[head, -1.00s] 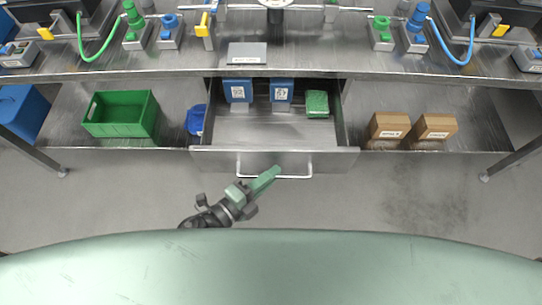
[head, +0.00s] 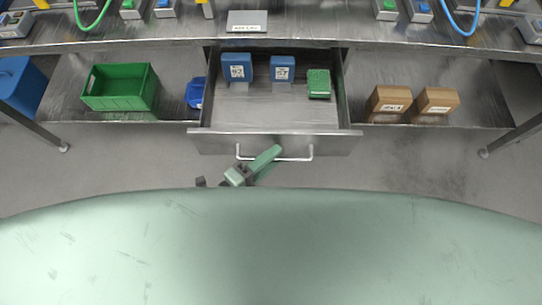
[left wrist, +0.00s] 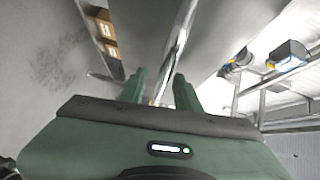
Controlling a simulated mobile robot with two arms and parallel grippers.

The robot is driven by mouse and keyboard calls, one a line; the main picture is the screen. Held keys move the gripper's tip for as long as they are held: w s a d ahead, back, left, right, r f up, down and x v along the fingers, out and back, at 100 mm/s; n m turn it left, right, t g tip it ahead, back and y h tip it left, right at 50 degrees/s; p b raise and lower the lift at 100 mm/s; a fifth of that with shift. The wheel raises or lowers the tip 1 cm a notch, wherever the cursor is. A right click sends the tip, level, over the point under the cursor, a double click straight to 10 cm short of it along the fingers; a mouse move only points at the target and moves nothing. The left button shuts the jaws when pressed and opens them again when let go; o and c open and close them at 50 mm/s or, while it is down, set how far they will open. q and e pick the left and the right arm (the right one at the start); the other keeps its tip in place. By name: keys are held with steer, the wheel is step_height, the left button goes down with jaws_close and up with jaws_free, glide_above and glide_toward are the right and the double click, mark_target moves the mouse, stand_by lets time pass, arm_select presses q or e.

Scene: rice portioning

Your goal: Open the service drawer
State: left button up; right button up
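The service drawer (head: 222,143) stands pulled out from under the steel bench, in the middle of the head view. Its bar handle (head: 296,159) runs along the front. My left gripper (head: 266,156) is at the handle, left of its middle. Inside the drawer are two blue containers with white labels (head: 236,68) (head: 282,68) and a green one (head: 319,83). My right gripper is not in view.
A green crate (head: 120,88) and a blue object (head: 195,92) stand on the lower shelf left of the drawer. Two brown boxes (head: 388,103) (head: 436,103) stand right of it. Table legs (head: 44,135) flank the shelf. The floor before the drawer is clear.

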arm_select(q)
steer(key=b+v, duration=0.1)
steer(key=v, duration=0.6)
steer(key=shift+s+a+b, duration=0.25)
steer(key=shift+s+b, duration=0.05)
stand_by(0.4)
